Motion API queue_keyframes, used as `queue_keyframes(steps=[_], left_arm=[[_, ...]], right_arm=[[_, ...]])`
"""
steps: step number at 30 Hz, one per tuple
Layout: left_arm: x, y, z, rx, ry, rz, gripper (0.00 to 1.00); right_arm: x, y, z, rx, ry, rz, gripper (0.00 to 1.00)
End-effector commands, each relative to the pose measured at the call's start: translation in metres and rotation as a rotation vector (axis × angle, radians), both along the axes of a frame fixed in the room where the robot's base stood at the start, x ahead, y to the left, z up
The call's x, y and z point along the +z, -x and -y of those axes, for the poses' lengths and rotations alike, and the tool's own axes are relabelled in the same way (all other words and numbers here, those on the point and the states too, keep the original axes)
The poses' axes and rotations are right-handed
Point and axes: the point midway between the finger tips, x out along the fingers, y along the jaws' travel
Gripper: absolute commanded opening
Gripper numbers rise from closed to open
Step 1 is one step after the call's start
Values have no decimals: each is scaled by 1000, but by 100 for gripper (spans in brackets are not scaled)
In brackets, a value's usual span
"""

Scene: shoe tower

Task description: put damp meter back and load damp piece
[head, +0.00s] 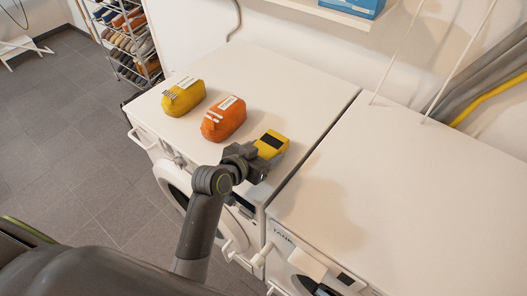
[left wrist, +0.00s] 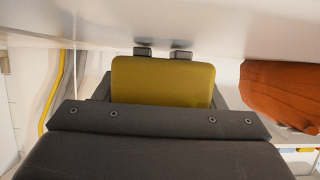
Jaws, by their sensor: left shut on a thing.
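The yellow damp meter (head: 274,140) with a dark screen is at the front right of the left white machine top (head: 290,75). My left gripper (head: 256,156) is shut on it. In the left wrist view the meter (left wrist: 163,82) fills the space between the fingers (left wrist: 160,100), with two dark stubs at its far end by the white surface. I cannot tell whether it touches the top. An orange bundle (head: 223,119) with a white label lies left of the meter; it also shows in the left wrist view (left wrist: 283,92). A yellow bundle (head: 184,97) with a label lies further left.
A second white machine (head: 420,190) stands to the right across a narrow gap, its top clear. A shoe rack (head: 128,40) stands at the back left. A shelf with a blue box (head: 358,6) hangs above. The back of the left machine top is free.

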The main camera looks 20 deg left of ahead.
Motion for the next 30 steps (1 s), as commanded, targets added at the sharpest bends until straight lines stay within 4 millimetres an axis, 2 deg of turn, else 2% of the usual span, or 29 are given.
queue_keyframes(steps=[5,6,11,21,26,30], left_arm=[[-2,0,0,0,0,1,32],[-3,0,0,0,0,0,66],[-2,0,0,0,0,0,85],[3,0,0,0,0,1,85],[7,15,-6,1,1,1,85],[17,36,-14,1,0,0,85]], right_arm=[[-2,0,0,0,0,0,85],[-1,0,0,0,0,0,85],[-1,0,0,0,0,0,85],[1,0,-1,0,-1,1,85],[-1,-1,-2,-1,-2,1,85],[-2,-1,-3,-1,-4,1,85]])
